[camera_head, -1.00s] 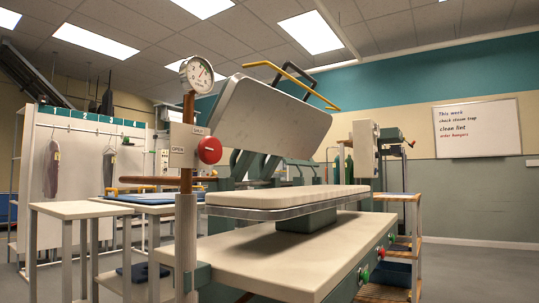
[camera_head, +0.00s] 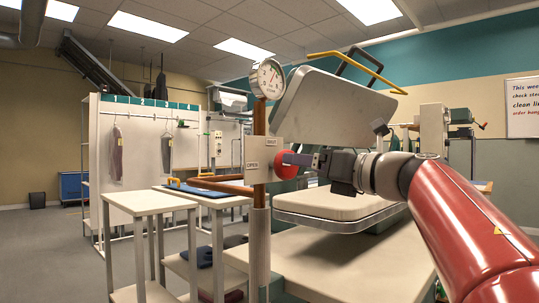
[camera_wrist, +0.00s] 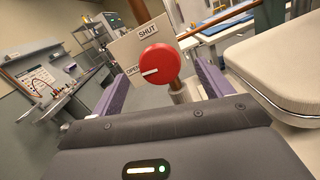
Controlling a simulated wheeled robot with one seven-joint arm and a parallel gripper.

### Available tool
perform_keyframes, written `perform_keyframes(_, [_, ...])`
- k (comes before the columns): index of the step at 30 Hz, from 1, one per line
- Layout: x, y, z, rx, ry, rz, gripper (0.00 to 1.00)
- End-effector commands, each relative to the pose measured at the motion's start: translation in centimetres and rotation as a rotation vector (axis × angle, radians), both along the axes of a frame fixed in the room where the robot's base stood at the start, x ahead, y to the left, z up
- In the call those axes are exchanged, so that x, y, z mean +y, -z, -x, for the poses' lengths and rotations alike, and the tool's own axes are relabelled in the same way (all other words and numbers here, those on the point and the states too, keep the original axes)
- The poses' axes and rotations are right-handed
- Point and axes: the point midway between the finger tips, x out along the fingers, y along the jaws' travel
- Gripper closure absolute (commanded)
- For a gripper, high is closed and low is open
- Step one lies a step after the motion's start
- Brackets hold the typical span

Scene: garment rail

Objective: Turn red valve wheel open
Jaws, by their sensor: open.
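The red valve wheel (camera_head: 285,164) sits on a pale plate (camera_head: 258,153) with OPEN and SHUT labels, on a copper pipe. In the wrist view the round red wheel (camera_wrist: 161,62) has a white mark pointing left, towards the OPEN label (camera_wrist: 133,70); SHUT (camera_wrist: 147,33) is above. My gripper (camera_head: 298,159) is at the wheel, reaching in from the right. In the wrist view its purple fingers (camera_wrist: 158,72) are spread, one on each side of the wheel, with gaps showing. Contact is not visible.
A pressure gauge (camera_head: 268,79) is above the plate. The steam press, with raised lid (camera_head: 330,110) and padded lower board (camera_head: 325,206), stands close behind and below my arm. Small tables (camera_head: 150,200) stand to the left.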

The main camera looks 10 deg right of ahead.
Motion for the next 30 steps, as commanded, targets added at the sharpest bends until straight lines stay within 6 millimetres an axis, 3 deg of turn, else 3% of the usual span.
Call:
perform_keyframes(5, [0.3,0.6,-0.4,0.007,-0.042,0.133,0.21])
perform_keyframes(18, [4.1,0.6,-5.5,0.009,-0.045,0.133,0.21])
perform_keyframes(30, [4.7,0.6,-6.2,0.007,-0.043,0.131,0.21])
